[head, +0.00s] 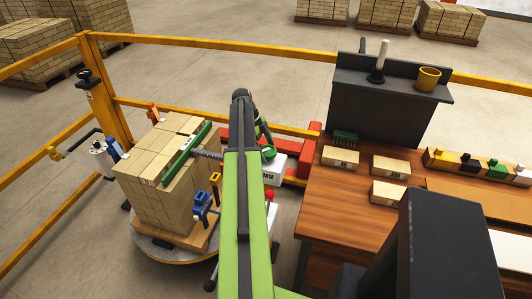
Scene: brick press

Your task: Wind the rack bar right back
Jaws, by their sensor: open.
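The rack bar (207,154) is a dark ridged bar. Its left end meets a long green plate (187,152) standing against the brick stack (150,190). To the right it runs behind my green arm, so its middle is hidden. A white housing (274,170) marked "MM" shows just right of my arm, with a green round part (268,152) above it. My gripper (266,142) points down beside this green part at the far end of my arm. It is open; its fingers are small and mostly hidden, and I cannot tell whether they touch anything.
The brick stack stands on a pallet on a round turntable (165,253). Blue clamps (203,203) and a red knob (270,194) sit close by. Yellow rails (200,109) run behind. A wooden bench (330,205) with loose bricks and a dark stand (385,110) fills the right.

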